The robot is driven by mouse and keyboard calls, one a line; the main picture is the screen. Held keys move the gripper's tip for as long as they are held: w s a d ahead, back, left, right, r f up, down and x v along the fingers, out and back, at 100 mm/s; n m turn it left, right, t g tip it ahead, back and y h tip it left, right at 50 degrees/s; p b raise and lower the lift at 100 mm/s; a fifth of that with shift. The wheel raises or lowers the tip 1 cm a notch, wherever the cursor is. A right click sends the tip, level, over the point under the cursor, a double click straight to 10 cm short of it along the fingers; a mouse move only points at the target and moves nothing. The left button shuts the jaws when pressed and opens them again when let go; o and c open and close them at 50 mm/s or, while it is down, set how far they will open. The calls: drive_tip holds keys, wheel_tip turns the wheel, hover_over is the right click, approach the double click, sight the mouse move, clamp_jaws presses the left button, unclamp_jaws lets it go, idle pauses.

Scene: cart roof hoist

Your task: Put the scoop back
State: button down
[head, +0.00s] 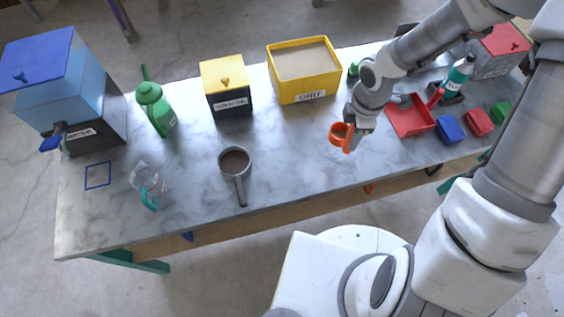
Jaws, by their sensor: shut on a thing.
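An orange scoop (348,147) is held by my gripper (354,128), which is shut on it above the middle right of the marbled table. The scoop's bowl is turned to the left. Its inside looks brownish, and I cannot tell whether anything lies in it. The fingers partly hide its grip. A yellow bin (270,68) labelled GRIT, with a grey-brown filling, stands behind and to the left of my gripper. The scoop is apart from this bin.
A grey pan with a handle (236,165), a clear jug (147,181), a green can (154,104) and a yellow-lidded box (227,84) stand left. The table's front middle is clear.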

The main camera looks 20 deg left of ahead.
drive_tip(key=shift+s+a+r, duration=0.15)
drive_tip(key=shift+s, duration=0.25)
drive_tip(key=shift+s+a, duration=0.1)
drive_tip(key=shift+a, duration=0.1)
drive_tip(key=shift+s+a+f+b, duration=0.4)
drive_tip(key=shift+s+a+f, duration=0.05)
drive_tip(key=shift+a+f, duration=1.4)
drive_tip(key=shift+s+a+f+b, duration=0.35)
drive_tip(key=shift+s+a+f, duration=0.1)
drive_tip(key=shift+a+f, duration=1.35)
drive_tip(key=shift+s+a+f+b, duration=0.4)
drive_tip(key=shift+s+a+f, duration=0.05)
drive_tip(key=shift+a+f, duration=1.4)
drive_tip(key=shift+f, duration=0.2)
drive_tip(key=c, duration=0.6)
unclamp_jaws()
drive_tip(key=shift+r, duration=0.1)
